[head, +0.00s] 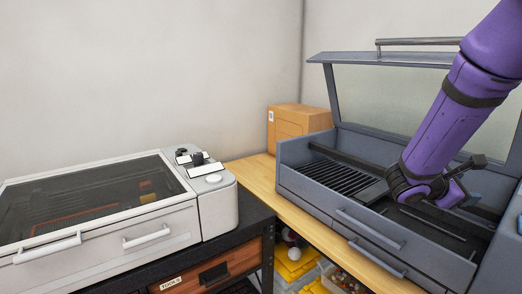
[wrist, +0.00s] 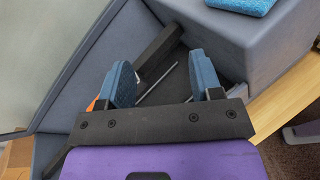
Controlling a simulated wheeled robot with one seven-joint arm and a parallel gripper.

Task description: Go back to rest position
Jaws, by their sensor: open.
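My gripper (wrist: 163,80) shows in the wrist view with its two blue finger pads well apart and nothing seen between them. In the head view my purple arm comes down from the top right, and its end is over the open bed of a grey-blue machine (head: 302,192), near the right side. The machine's lid (head: 385,105) stands raised behind the arm. The arm hides part of the bed and lid. In the wrist view the machine's dark inside corner lies below the fingers.
A white machine (head: 160,245) with a closed dark glass lid stands at left on a dark bench. A cardboard box (head: 298,121) sits on the wooden table (head: 252,172) behind. A blue pad (wrist: 240,4) lies on the grey-blue housing. Yellow bins (head: 297,266) are below.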

